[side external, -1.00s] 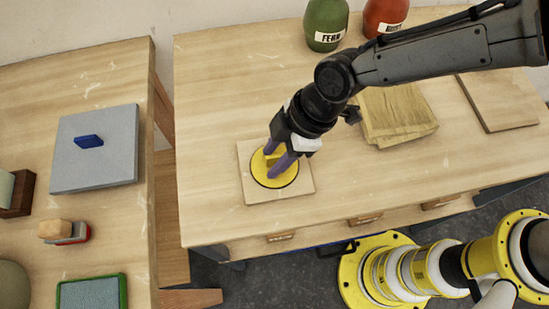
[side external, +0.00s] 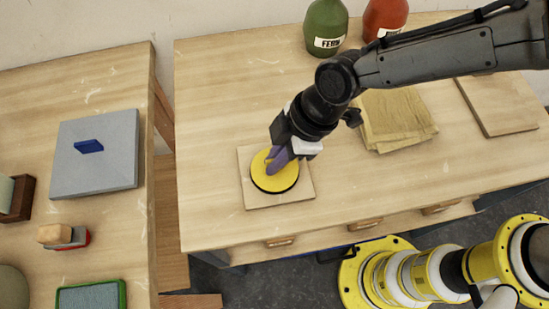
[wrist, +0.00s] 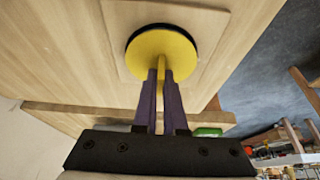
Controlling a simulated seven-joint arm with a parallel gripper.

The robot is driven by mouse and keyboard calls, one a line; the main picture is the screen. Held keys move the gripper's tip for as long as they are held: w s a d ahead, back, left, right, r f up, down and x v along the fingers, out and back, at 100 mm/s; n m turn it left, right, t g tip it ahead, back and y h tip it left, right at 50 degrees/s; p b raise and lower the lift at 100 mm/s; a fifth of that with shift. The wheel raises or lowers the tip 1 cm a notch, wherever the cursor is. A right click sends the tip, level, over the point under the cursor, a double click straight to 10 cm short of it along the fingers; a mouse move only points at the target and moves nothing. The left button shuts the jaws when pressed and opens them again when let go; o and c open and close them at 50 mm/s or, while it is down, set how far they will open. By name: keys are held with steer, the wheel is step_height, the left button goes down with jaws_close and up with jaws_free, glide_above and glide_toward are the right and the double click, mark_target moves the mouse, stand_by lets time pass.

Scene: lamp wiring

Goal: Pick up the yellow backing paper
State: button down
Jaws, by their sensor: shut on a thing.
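The yellow backing paper (side external: 280,182) is a round yellow disc on a dark round base, on a square wooden board (side external: 303,193) on the table. It also shows in the wrist view (wrist: 165,48), with a dark rim along its upper edge. A yellow tab stands up from the disc. My gripper (side external: 275,162) has purple fingers and points down at the disc. In the wrist view my gripper (wrist: 162,75) has its fingertips on either side of the tab and shut on it. The disc still appears to lie flat on the base.
A stack of tan cloths or sheets (side external: 395,120) lies right of my gripper. A green bottle (side external: 326,25) and a red bottle (side external: 384,18) stand at the back. A plain board (side external: 500,105) is at the right. The table left of the square board is clear.

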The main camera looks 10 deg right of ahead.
step_height(320, 180, up, 2)
steer(key=shift+r, duration=0.2)
steer(key=s+d+r, duration=0.3)
steer(key=d+r, duration=0.3)
steer(key=r, duration=0.2)
steer(key=s+d+r, duration=0.4)
steer(key=d+r, duration=0.2)
steer(key=r, duration=0.2)
stand_by(0.8)
steer(key=shift+s, duration=0.1)
